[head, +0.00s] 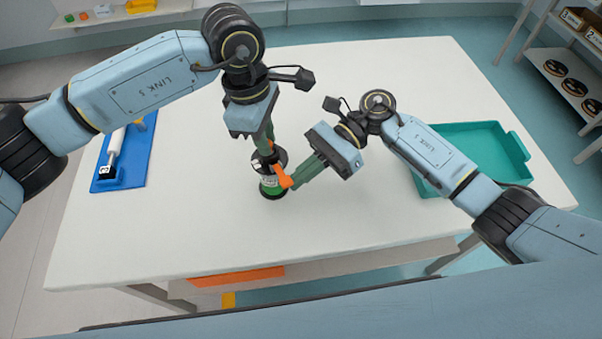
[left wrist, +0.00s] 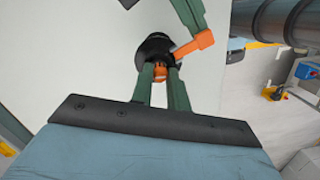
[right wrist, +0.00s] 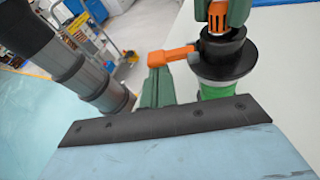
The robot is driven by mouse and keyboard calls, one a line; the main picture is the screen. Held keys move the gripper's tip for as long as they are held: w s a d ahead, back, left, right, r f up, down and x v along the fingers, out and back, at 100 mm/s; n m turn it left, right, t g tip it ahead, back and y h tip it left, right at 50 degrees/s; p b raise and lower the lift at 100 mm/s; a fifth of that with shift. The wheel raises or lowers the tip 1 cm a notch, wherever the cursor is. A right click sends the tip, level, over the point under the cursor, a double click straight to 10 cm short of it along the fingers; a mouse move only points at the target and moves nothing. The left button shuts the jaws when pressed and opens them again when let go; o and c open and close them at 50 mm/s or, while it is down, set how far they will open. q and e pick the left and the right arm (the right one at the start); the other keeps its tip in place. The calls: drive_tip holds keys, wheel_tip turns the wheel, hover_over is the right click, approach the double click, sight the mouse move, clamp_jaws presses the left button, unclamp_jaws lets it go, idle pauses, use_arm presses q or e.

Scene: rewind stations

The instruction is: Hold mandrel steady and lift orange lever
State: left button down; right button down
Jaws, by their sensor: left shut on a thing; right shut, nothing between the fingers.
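The mandrel (head: 272,187) stands upright on the table, with a black collar (right wrist: 222,55), a green band (right wrist: 216,90) and an orange slotted top (left wrist: 160,73). My left gripper (head: 269,148) comes down from above, shut on this orange top; it also shows in the left wrist view (left wrist: 161,75). The orange lever (head: 284,178) sticks out sideways from the collar, and shows in the right wrist view (right wrist: 172,54). My right gripper (head: 296,181) is shut and empty, its tips at the lever's outer end, seemingly beneath it. I cannot tell whether they touch.
A blue tray (head: 140,165) with a white roller-like thing lies at the left of the white table (head: 180,230). A teal tray (head: 490,135) is at the right, partly behind my right arm. Shelves (head: 570,75) stand beyond the table at right. The front of the table is clear.

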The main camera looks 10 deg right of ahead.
drive_tip(key=shift+r+m, duration=0.2)
drive_tip(key=shift+m, duration=0.2)
drive_tip(key=r+m+g, duration=0.2)
drive_tip(key=m, duration=0.1)
drive_tip(key=shift+w+g+h, duration=0.2)
drive_tip(key=shift+g+h, duration=0.1)
drive_tip(key=shift+h, duration=0.1)
drive_tip(key=shift+w+a+r+m, duration=0.15)
drive_tip(key=shift+w+r, duration=0.1)
drive_tip(key=shift+r, duration=0.15)
drive_tip(key=shift+w+a+r+m, duration=0.1)
drive_tip(key=shift+w+r+m, duration=0.05)
drive_tip(key=shift+w+r, duration=0.15)
drive_tip(key=shift+s, duration=0.15)
drive_tip(key=w+d, duration=0.3)
drive_tip(key=d, duration=0.5)
drive_tip(key=shift+w+d+f, duration=0.25)
drive_tip(key=shift+w+d, duration=0.05)
drive_tip(key=shift+d, duration=0.1)
